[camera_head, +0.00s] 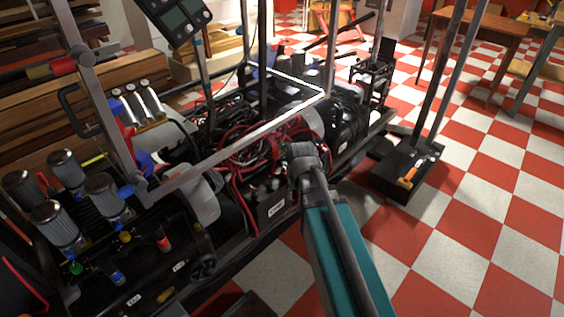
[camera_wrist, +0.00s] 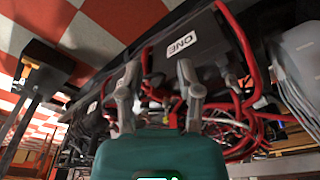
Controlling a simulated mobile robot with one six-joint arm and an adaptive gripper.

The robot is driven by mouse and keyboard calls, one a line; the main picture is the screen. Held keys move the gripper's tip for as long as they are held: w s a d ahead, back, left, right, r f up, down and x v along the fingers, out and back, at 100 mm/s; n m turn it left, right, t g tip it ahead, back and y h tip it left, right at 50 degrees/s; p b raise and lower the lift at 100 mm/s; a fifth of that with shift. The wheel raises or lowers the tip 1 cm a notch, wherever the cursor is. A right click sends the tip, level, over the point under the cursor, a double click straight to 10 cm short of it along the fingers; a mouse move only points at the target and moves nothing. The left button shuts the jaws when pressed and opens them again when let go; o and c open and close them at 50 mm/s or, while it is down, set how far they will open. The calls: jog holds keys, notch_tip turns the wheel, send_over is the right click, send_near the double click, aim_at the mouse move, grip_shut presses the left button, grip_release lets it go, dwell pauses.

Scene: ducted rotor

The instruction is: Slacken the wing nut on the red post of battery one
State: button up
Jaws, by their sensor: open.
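Battery one is a black box (camera_wrist: 205,62) with a white "ONE" label, at the top of the wrist view. In the head view, a black box (camera_head: 268,199) with a small white label sits below the red cables; its lettering is too small to read. My gripper (camera_wrist: 159,66) is open, its two grey fingers apart with nothing held between them. It points at the dark battery side and red cabling. Red pieces show between and beside the fingers, but I cannot tell which is the red post. The wing nut cannot be made out.
Red and black cables (camera_head: 262,150) crowd the space above the battery, under a pale metal frame (camera_head: 225,146). Several ribbed cylinders (camera_head: 65,170) stand at left. A black base (camera_head: 405,172) with uprights and an orange-handled tool stands at right. The checkered floor (camera_head: 460,215) is clear there.

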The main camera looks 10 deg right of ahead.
aim_at(284, 168)
jog(key=w+r+t+p, duration=0.1)
jog(key=w+r+p, duration=0.1)
jog(key=w, duration=0.6)
jog(key=w+r+t+p, duration=0.2)
jog(key=w+r, duration=0.2)
jog(key=w, duration=0.4)
jog(key=shift+a+r, duration=0.15)
jog(key=shift+r, duration=0.1)
jog(key=shift+f, duration=0.15)
jog(key=b+x, duration=1.2)
jog(key=x, duration=0.1)
jog(key=shift+f+b, duration=0.15)
jog(key=shift+b, duration=0.15)
